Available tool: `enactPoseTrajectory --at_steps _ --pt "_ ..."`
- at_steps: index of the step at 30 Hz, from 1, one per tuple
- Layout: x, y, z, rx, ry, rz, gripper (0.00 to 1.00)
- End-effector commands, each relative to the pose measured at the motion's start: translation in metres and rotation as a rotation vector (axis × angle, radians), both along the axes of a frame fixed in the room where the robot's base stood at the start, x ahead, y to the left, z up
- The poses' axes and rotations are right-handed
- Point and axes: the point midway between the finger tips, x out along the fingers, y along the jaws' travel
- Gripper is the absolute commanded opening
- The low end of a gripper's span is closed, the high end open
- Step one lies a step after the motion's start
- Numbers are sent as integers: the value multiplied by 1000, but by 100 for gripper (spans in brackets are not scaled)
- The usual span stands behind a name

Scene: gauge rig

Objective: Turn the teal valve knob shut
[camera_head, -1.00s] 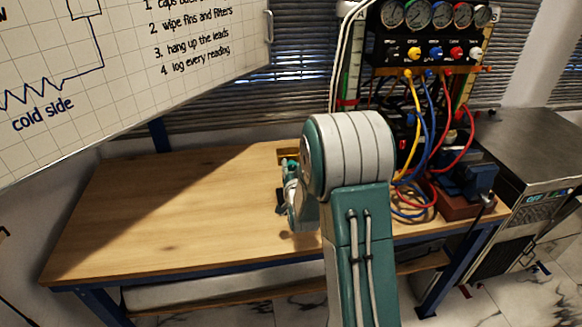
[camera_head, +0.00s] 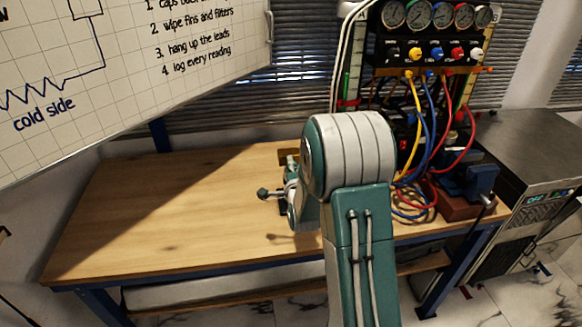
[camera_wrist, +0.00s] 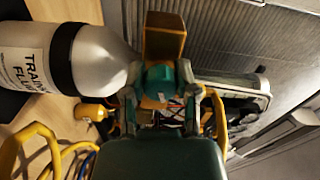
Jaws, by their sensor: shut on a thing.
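In the wrist view the teal valve knob (camera_wrist: 159,80) sits between the two fingers of my gripper (camera_wrist: 158,90). My gripper is shut on it, one finger at each side. Dark and yellowish parts show just below the knob, too small to tell apart. In the head view my arm hides the knob and most of my gripper. I cannot tell from these views how far the knob is turned.
A white cylinder with a black band (camera_wrist: 88,58) lies close left of my gripper in the wrist view. A brass-coloured block (camera_wrist: 163,38) is above the knob. Gauges (camera_head: 435,15) and coloured hoses (camera_head: 428,130) stand right of my arm. The bench's left part (camera_head: 165,210) is clear.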

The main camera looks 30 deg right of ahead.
Motion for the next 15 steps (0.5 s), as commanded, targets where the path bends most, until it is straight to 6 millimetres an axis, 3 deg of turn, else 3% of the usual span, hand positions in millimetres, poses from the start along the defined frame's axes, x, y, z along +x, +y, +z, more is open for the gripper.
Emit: enactPoseTrajectory --at_steps 15 --pt "-1 -1 -3 294 -81 -3 0"
